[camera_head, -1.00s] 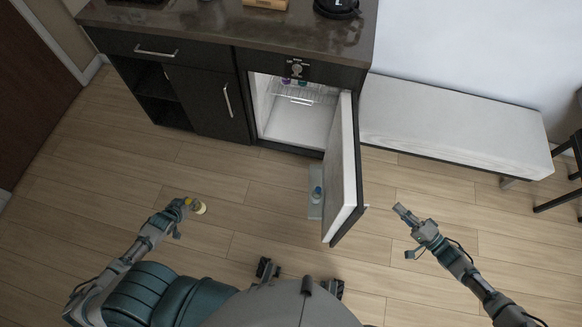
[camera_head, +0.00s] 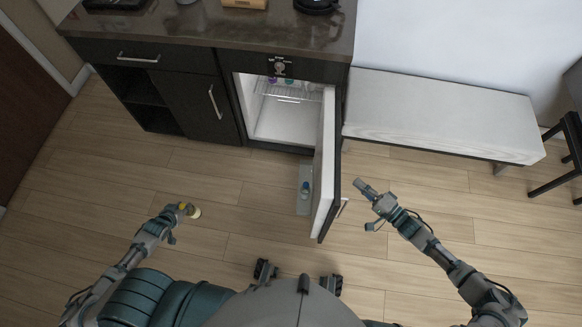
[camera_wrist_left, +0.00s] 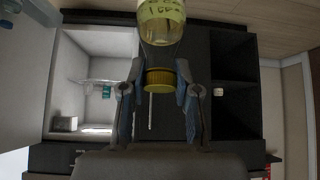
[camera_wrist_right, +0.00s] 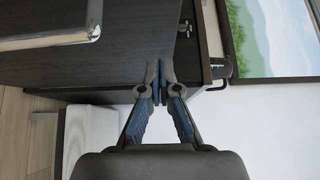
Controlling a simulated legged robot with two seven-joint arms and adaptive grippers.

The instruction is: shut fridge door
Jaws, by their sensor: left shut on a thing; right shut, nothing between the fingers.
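The fridge door (camera_head: 325,165) stands wide open, swung out toward me from the right side of the fridge (camera_head: 284,121). Its dark outer face (camera_wrist_right: 110,75) and metal handle (camera_wrist_right: 50,38) show in the right wrist view. My right gripper (camera_head: 361,187) is shut and empty, just right of the door's outer face. It also shows shut in the right wrist view (camera_wrist_right: 160,82). My left gripper (camera_head: 182,208) is shut on a bottle with a yellow cap (camera_wrist_left: 160,79), left of the door and above the floor. I cannot tell whether the right gripper touches the door.
A dark cabinet with a stone counter (camera_head: 200,28) surrounds the fridge. A light bench (camera_head: 440,115) stands right of it, with a dark chair (camera_head: 560,165) at the far right. A door shelf (camera_head: 304,195) holds a small blue-capped item. The floor in front is clear.

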